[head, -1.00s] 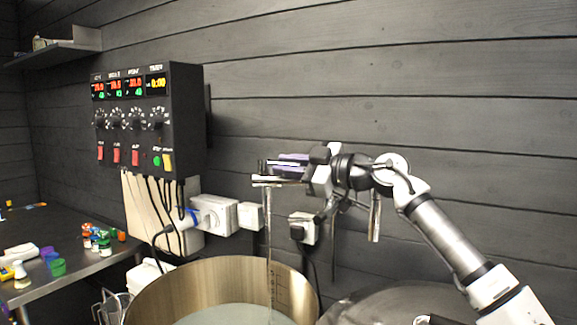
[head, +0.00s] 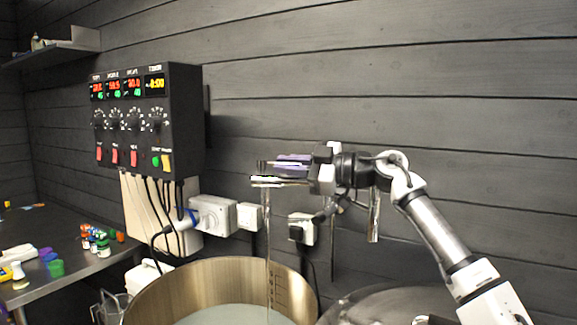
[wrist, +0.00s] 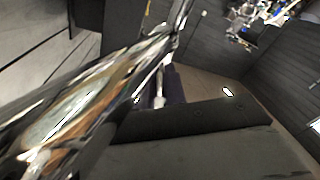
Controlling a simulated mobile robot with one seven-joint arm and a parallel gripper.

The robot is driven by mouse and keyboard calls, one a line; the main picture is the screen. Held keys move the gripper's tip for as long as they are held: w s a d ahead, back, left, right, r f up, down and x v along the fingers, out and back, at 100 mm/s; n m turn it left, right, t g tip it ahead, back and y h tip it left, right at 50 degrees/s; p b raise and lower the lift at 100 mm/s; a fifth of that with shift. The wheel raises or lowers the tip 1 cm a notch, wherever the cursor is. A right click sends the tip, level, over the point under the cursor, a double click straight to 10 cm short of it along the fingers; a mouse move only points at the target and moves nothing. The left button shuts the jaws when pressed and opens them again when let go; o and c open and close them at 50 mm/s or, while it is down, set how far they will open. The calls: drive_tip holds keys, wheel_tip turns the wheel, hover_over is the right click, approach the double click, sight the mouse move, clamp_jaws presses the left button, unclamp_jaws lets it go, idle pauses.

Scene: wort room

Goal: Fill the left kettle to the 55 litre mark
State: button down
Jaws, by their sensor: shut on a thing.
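The left kettle (head: 197,277) is an open steel pot at the bottom middle of the head view. Pale liquid (head: 235,315) stands in it, and dark marks (head: 273,286) run down its inner wall; their figures are too small to read. A thin stream (head: 268,235) falls into it from the chrome tap (head: 266,182). My gripper (head: 290,166) is at the tap above the kettle, shut on a part of it; which part is hard to tell. In the wrist view, shiny chrome pipe (wrist: 95,95) crosses close in front of my gripper (wrist: 168,88).
A control box (head: 145,120) with displays, knobs and switches hangs on the wall, cables below. A bench (head: 70,262) with small coloured bottles stands at left. A second steel vessel (head: 375,305) is at lower right. A chrome pipe (head: 375,215) hangs beside my arm.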

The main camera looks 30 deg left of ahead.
drive_tip(key=c, duration=1.4)
unclamp_jaws()
drive_tip(key=shift+c, duration=0.2)
drive_tip(key=shift+d, duration=0.1)
drive_tip(key=v, duration=1.3)
drive_tip(key=shift+d, duration=0.35)
drive_tip(key=shift+w, duration=0.1)
